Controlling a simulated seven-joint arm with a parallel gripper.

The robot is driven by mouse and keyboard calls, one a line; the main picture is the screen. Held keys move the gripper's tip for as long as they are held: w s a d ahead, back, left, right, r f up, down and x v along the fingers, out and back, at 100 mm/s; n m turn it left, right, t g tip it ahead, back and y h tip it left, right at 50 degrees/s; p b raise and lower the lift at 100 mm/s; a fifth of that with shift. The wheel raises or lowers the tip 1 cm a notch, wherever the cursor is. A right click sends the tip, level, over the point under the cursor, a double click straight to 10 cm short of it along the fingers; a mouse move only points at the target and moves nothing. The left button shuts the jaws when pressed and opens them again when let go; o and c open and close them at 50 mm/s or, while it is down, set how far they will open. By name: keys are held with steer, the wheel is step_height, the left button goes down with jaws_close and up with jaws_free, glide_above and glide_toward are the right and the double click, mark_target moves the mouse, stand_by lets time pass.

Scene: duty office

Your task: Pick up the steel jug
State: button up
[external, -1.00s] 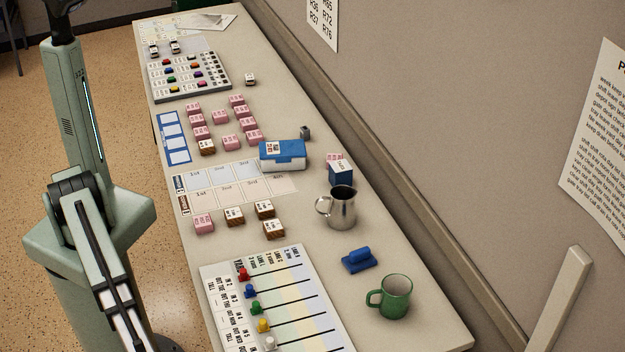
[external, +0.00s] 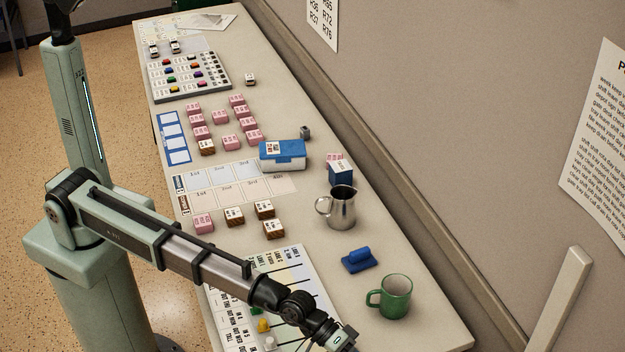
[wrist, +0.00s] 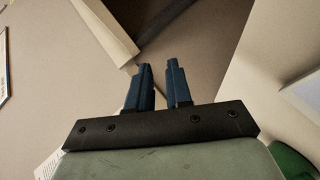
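The steel jug (external: 342,208) stands upright on the long table, right of the middle in the external view, with its handle to the left. My gripper is cut off at the bottom edge of the external view, in front of the jug and apart from it. In the wrist view my gripper (wrist: 163,75) shows two dark blue fingers with a gap between them and nothing held. The jug is not seen in the wrist view.
A green mug (external: 396,297) and a blue block-like object (external: 358,260) stand near the jug. A small blue box (external: 341,173) is just behind it. Several labelled cubes and a blue-lidded case (external: 283,154) lie to the left. The wall runs along the right.

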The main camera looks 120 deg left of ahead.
steer(key=a+r+n, duration=0.1)
steer(key=a+n, duration=0.2)
steer(key=a, duration=0.4)
steer(key=a+r+n, duration=0.2)
steer(key=a+n, duration=0.1)
steer(key=a, duration=0.5)
steer(key=a+r+n, duration=0.1)
steer(key=a+n, duration=0.2)
steer(key=a, duration=0.4)
steer(key=shift+a+r, duration=0.2)
steer(key=shift+r, duration=0.1)
steer(key=s+a+r+n+g+h, duration=0.1)
steer(key=s+a+n+h, duration=0.1)
steer(key=s+a, duration=1.35)
steer(key=s+a+r+n+g+h, duration=0.1)
steer(key=s+a+n+h, duration=0.1)
steer(key=s+a, duration=1.3)
steer(key=m+h, duration=0.2)
glide_toward(317, 210)
steer(key=shift+w+d+f, duration=0.15)
steer(key=shift+w+f, duration=0.05)
steer(key=shift+w, duration=0.3)
steer(key=shift+w+d+f, duration=0.1)
steer(key=shift+w+f, duration=0.1)
steer(key=shift+w, duration=0.3)
steer(key=shift+s+d+f, duration=0.15)
steer(key=shift+d+f, duration=0.25)
steer(key=shift+r+x, duration=0.2)
steer(key=shift+x, duration=3.45)
